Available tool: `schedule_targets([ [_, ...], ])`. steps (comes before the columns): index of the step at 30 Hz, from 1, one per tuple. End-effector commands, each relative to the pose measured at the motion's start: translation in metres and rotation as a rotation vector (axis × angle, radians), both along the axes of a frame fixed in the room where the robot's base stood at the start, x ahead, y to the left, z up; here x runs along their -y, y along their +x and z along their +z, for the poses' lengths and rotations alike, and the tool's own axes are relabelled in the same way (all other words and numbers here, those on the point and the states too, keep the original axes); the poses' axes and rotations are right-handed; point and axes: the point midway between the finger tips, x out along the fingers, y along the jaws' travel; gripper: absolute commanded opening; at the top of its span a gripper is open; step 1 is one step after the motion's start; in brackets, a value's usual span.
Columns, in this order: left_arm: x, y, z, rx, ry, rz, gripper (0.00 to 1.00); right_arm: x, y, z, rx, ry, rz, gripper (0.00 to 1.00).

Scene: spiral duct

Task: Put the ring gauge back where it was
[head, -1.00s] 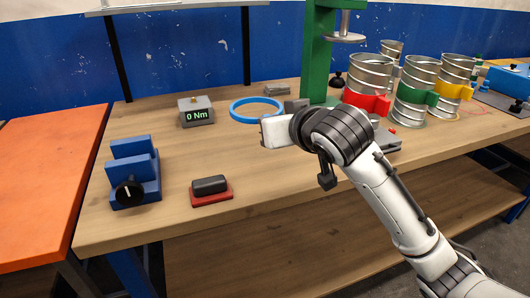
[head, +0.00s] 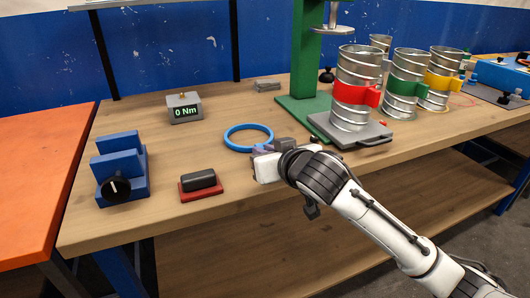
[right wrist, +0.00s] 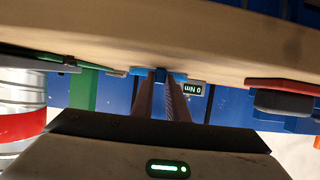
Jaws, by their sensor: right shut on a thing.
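The ring gauge is a bright blue ring (head: 248,138), seen over the front middle of the table in the head view. My right gripper (head: 268,147) is shut on the ring's near right side. In the right wrist view the ring shows as a small blue piece (right wrist: 160,73) between the fingertips of my right gripper (right wrist: 162,85). The ring looks roughly level; I cannot tell how far it is above the wood. My left gripper is in neither view.
A grey display box reading 0 Nm (head: 184,108), a blue fixture with a black knob (head: 120,172) and a black block on a red base (head: 201,183) stand left of the ring. A green press stand (head: 305,75) and several spiral duct pieces (head: 352,85) stand right.

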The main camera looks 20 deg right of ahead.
Motion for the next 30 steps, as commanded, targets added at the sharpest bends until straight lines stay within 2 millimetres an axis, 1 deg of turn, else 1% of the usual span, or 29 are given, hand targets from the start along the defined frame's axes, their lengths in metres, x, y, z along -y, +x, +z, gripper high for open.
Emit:
schedule_targets([
  [4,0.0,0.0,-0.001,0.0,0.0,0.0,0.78,0.0,0.0,-0.002,0.002,0.001,0.001,0.0],
  [5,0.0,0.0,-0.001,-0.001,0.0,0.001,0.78,0.0,0.0,-0.003,0.0,0.001,0.0,0.15],
  [6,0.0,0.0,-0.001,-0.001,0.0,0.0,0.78,0.0,0.0,-0.003,0.0,0.0,0.0,0.22],
  [8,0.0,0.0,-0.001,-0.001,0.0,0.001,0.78,0.0,0.0,-0.003,0.0,0.0,0.0,0.32],
  [16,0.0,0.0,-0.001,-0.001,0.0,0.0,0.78,0.0,0.0,-0.002,0.0,0.0,0.0,0.32],
  [19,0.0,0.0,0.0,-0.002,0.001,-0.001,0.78,0.0,0.0,0.003,0.001,0.0,0.0,0.32],
  [23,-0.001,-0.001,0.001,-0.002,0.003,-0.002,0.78,0.0,-0.016,0.008,0.001,0.0,0.001,0.32],
  [30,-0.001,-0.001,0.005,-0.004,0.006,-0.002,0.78,0.002,-0.064,0.028,0.002,0.001,0.002,0.32],
])
